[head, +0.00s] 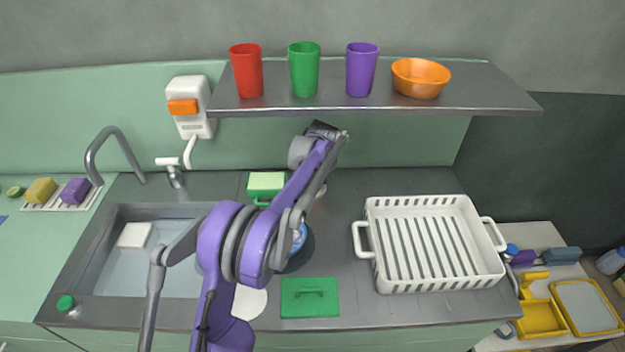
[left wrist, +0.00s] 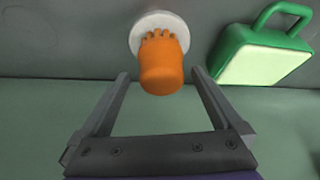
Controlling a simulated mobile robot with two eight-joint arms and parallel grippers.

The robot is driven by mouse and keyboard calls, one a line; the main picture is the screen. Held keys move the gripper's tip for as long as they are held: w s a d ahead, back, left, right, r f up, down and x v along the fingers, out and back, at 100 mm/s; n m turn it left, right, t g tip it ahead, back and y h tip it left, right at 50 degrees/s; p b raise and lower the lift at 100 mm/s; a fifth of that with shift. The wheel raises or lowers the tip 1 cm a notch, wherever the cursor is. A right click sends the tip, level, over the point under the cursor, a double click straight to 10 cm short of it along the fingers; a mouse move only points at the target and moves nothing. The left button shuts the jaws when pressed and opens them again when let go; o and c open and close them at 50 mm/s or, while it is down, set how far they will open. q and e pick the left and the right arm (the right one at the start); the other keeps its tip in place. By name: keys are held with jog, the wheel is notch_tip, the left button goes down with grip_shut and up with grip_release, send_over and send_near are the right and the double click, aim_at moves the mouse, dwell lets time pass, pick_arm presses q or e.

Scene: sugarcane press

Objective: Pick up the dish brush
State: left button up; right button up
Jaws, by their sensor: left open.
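In the left wrist view, an orange item with finger-like ridges (left wrist: 161,66), which looks like the dish brush, stands at a round white base (left wrist: 143,22) on the grey counter. My left gripper (left wrist: 160,75) is open, with its fingertips to either side of the orange item and a gap on both sides. Whether the item is fully between the fingers is unclear. In the head view, my purple and grey left arm hides the brush and the fingers. My right gripper is not in view.
A green caddy with a pale top (head: 266,182) stands close to the left of my arm, and also shows in the left wrist view (left wrist: 262,50). A white rack (head: 378,270) is to the right. A grey shelf (head: 300,109) with cups overhangs the back.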

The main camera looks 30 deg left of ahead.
pick_arm(q)
jog(key=x, duration=0.4)
jog(key=shift+s, duration=0.1)
jog(key=shift+r, duration=0.1)
jog(key=c, duration=1.4)
jog(key=shift+r, duration=0.1)
